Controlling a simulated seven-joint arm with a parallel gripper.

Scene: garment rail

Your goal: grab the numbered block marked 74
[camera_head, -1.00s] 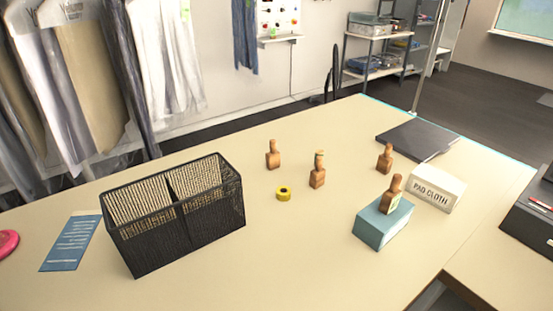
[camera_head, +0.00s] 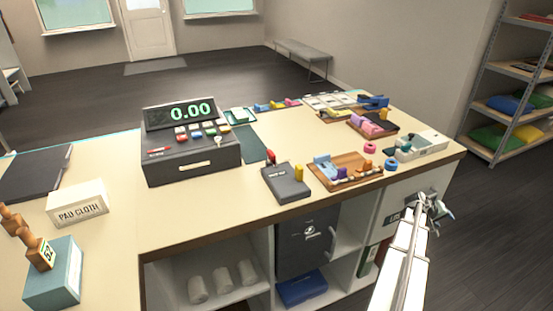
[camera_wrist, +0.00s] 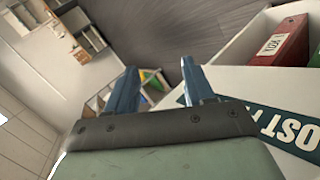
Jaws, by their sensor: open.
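A wooden stamp-like block (camera_head: 41,252) with a knob handle and a small numbered label stands on a teal box (camera_head: 55,285) at the lower left of the head view. I cannot read its number for sure. A second wooden block (camera_head: 11,221) stands just behind it, with no number legible. My gripper (camera_head: 430,207) is at the right, beyond the counter's right front edge and far from these blocks. In the wrist view its two blue fingers (camera_wrist: 157,82) are apart with nothing between them.
A cash register (camera_head: 190,155) stands on the counter, with a PAD CLOTH box (camera_head: 77,203) to its left. A dark pad (camera_head: 286,183), a wooden tray (camera_head: 345,182) and small coloured items lie toward the right. A shelf (camera_head: 515,105) stands at the far right.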

